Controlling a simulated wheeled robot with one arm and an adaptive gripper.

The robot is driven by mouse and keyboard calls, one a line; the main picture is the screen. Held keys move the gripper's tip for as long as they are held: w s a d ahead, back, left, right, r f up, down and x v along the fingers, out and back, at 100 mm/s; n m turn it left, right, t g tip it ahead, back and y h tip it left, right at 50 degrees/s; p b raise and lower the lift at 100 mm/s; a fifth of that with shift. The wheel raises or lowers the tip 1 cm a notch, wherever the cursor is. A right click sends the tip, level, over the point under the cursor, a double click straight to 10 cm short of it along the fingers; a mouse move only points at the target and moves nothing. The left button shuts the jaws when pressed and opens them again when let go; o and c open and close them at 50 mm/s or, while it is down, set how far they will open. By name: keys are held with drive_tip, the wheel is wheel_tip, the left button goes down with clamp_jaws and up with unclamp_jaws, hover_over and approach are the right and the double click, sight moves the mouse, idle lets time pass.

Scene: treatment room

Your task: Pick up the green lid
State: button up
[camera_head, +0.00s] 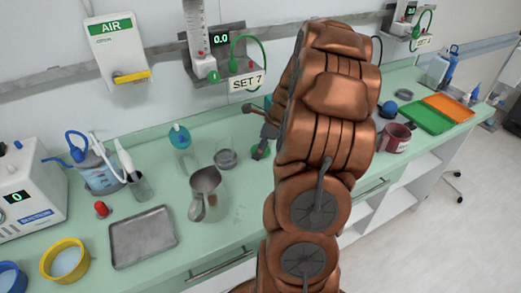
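A small round green thing, likely the green lid (267,153), lies on the pale green counter just left of my arm. Part of it is covered by a dark finger of my gripper (260,146). My gripper points down at it from the arm's left side. I cannot tell whether the fingers touch the lid or how far apart they are. My copper-coloured arm hides the counter to the right of the lid.
A clear glass (226,159) and a metal jug (205,186) stand left of my gripper. A teal-capped bottle (180,140) is farther left. A metal tray (142,237) lies front left. A maroon mug (394,139) and a green tray (427,117) are on the right.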

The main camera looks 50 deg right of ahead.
drive_tip(key=c, duration=1.1)
drive_tip(key=shift+r, duration=0.1)
drive_tip(key=shift+c, duration=0.2)
